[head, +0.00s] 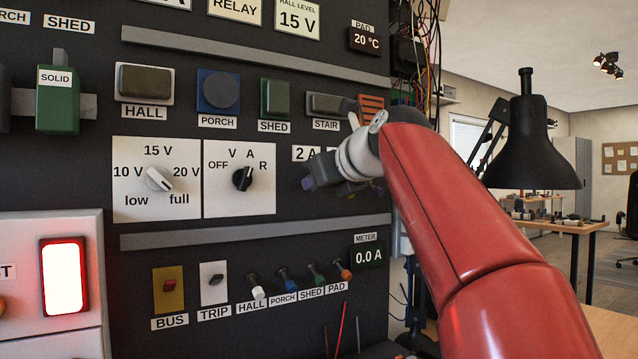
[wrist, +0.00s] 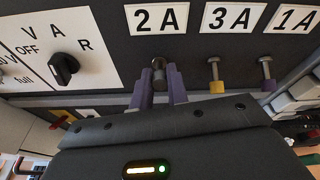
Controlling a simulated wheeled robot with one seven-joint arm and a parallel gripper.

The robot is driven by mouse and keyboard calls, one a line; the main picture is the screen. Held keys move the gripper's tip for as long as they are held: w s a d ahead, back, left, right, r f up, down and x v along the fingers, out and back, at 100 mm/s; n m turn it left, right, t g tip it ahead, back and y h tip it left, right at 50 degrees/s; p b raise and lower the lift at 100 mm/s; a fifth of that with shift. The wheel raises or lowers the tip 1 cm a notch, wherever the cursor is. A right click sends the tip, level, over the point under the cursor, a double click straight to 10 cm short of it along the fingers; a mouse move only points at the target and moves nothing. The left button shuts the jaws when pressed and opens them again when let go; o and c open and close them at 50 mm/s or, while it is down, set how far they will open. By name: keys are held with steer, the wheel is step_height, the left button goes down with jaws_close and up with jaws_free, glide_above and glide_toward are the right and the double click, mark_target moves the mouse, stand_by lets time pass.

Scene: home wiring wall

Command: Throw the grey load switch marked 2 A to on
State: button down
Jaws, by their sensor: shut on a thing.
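The label 2 A (wrist: 157,18) is at the top of the wrist view, and the label also shows in the head view (head: 306,153). Below it is the grey load switch (wrist: 158,67), seen between the two purple fingers of my gripper (wrist: 161,88). The fingers are shut on this switch. Its lower end is hidden by the fingers and gripper body, so I cannot tell its position. In the head view my gripper (head: 309,178) is at the panel just below the 2 A label and hides the switch.
To the right in the wrist view are a yellow-tipped switch (wrist: 216,80) under 3 A and a purple-tipped switch (wrist: 267,76) under 1 A, close by. A black rotary knob (wrist: 64,68) is to the left. A grey rail (head: 250,234) runs below my gripper.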

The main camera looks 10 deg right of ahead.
steer(key=shift+r+g, duration=0.15)
steer(key=shift+g, duration=0.15)
stand_by(0.4)
steer(key=c, duration=1.4)
jaws_free()
steer(key=v, duration=0.7)
steer(key=shift+s+r, duration=0.1)
steer(key=shift+s, duration=0.25)
